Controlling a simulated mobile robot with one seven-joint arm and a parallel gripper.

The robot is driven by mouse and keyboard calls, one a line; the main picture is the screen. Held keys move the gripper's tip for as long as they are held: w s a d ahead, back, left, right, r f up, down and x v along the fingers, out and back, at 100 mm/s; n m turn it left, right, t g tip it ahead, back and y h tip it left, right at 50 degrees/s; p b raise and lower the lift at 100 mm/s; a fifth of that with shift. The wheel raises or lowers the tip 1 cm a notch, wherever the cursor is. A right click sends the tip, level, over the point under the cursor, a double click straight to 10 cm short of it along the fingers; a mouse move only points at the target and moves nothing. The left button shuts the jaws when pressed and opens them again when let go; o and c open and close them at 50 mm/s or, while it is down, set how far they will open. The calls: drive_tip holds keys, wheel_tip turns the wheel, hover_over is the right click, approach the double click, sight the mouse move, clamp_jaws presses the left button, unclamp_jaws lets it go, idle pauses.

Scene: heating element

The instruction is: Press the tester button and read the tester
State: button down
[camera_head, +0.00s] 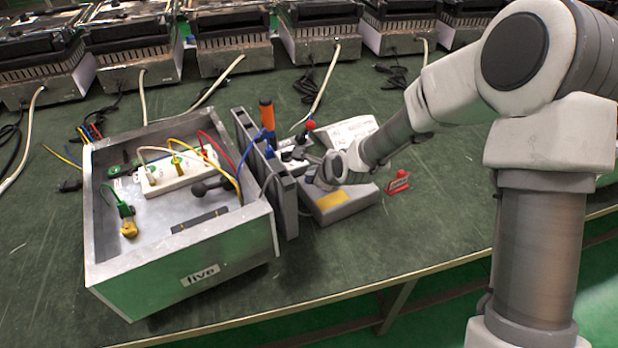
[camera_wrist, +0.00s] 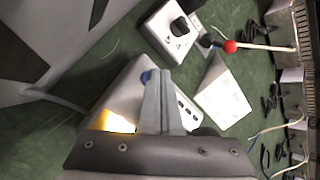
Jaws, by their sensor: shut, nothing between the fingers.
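The tester is a grey box with a sloped top and a yellow display (camera_head: 333,199), standing on the green table right of the open metal case. Its display (camera_wrist: 117,121) looks bright yellow-white in the wrist view, and no reading is legible. A blue button (camera_wrist: 146,76) shows beside my fingertips in the wrist view. My gripper (camera_head: 322,178) is shut and empty, pointing down over the tester. In the wrist view its fingers (camera_wrist: 157,76) reach the tester's upper part, right against the button. I cannot tell whether they touch or press it.
A white switch box (camera_wrist: 170,32) with a black knob, a red-ended lead (camera_head: 310,126) and a white wedge-shaped box (camera_head: 345,131) stand behind the tester. A red tag (camera_head: 398,182) lies right.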

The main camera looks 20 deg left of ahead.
drive_tip(key=shift+f, duration=0.25)
idle(0.4)
drive_tip(key=shift+r+p, duration=0.55)
drive_tip(key=shift+r, duration=0.35)
drive_tip(key=shift+r, duration=0.1)
wheel_tip(320, 180, up, 5)
drive_tip(key=p, duration=0.3)
drive_tip(key=shift+p, duration=0.3)
